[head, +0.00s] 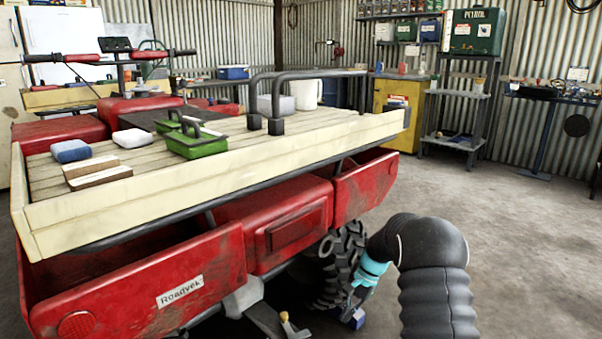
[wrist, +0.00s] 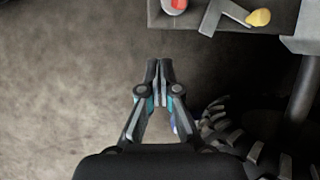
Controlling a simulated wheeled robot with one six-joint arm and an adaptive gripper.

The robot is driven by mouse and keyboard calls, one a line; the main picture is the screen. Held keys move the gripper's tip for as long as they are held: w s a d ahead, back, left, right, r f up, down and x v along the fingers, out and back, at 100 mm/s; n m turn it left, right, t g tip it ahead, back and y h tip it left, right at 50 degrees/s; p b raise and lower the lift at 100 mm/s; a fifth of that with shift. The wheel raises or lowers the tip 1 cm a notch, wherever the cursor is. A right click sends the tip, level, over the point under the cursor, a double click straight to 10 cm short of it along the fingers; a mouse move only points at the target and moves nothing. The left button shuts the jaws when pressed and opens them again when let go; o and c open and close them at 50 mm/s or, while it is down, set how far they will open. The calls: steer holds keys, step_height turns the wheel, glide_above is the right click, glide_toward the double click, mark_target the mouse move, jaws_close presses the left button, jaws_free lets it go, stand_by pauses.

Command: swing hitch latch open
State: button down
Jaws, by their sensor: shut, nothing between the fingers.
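The hitch (head: 262,318) is a grey metal part low at the rear of the red quad bike, cut off by the bottom edge of the head view. A small lever with a yellow knob (head: 285,317) stands on it, seemingly the latch. In the wrist view the yellow knob (wrist: 258,17) and its grey lever (wrist: 232,10) show at the top right, with a round red part (wrist: 178,4) beside them. My gripper (wrist: 158,65) is shut and empty, below and left of the knob in that view and apart from it. In the head view my gripper (head: 352,314) is right of the hitch, near the tyre.
The knobbly rear tyre (head: 340,262) is close to my gripper. Above is the red quad bike body (head: 272,226) with a wooden cargo deck (head: 300,131) carrying boxes and a green tray (head: 193,142). The concrete floor (head: 520,250) to the right is clear.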

steer(key=s+r+n+t+h, duration=0.1)
steer(key=s+r+n+t, duration=0.1)
steer(key=s+r, duration=0.7)
steer(key=s+d+r+n+t+h+p, duration=0.1)
steer(key=s+r+n+t+h, duration=0.1)
steer(key=s+r, duration=0.7)
steer(key=s+d+r+n+t+h, duration=0.1)
steer(key=s+r+n+t, duration=0.2)
steer(key=s+r, duration=0.7)
steer(key=shift+s+d+n+t+h, duration=0.15)
steer(key=shift+s+n+t+h, duration=0.25)
steer(key=shift+s, duration=3.9)
